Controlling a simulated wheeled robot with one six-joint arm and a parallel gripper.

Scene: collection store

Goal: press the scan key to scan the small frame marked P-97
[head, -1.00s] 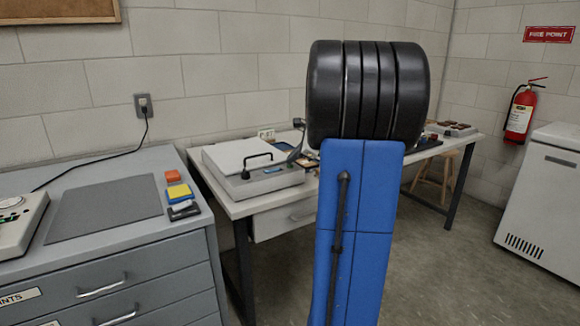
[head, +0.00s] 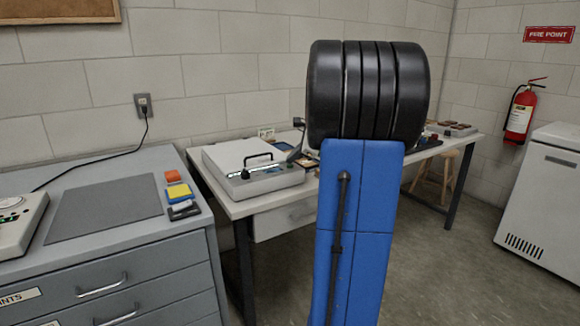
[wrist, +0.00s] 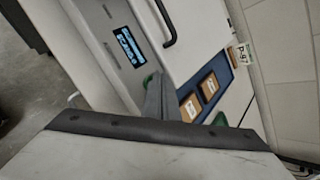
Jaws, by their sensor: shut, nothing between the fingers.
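The flatbed scanner (head: 225,158) sits on the white table with its lid down and a black handle on top. In the wrist view, its lit blue display (wrist: 124,46) and grey front panel (wrist: 100,20) show. My gripper (wrist: 158,92) is shut and empty, its fingertips over the panel beside a green spot, perhaps the scan key (wrist: 150,80). I cannot tell whether they touch. A white card (wrist: 242,53) appears to read "P-97". Any small frame under the lid is hidden.
Small brown frames (wrist: 209,86) lie on a blue strip beside the scanner. A grey cabinet (head: 130,225) with a dark mat (head: 105,207) and coloured blocks (head: 178,193) stands at left. A stool (head: 437,170) is under the table.

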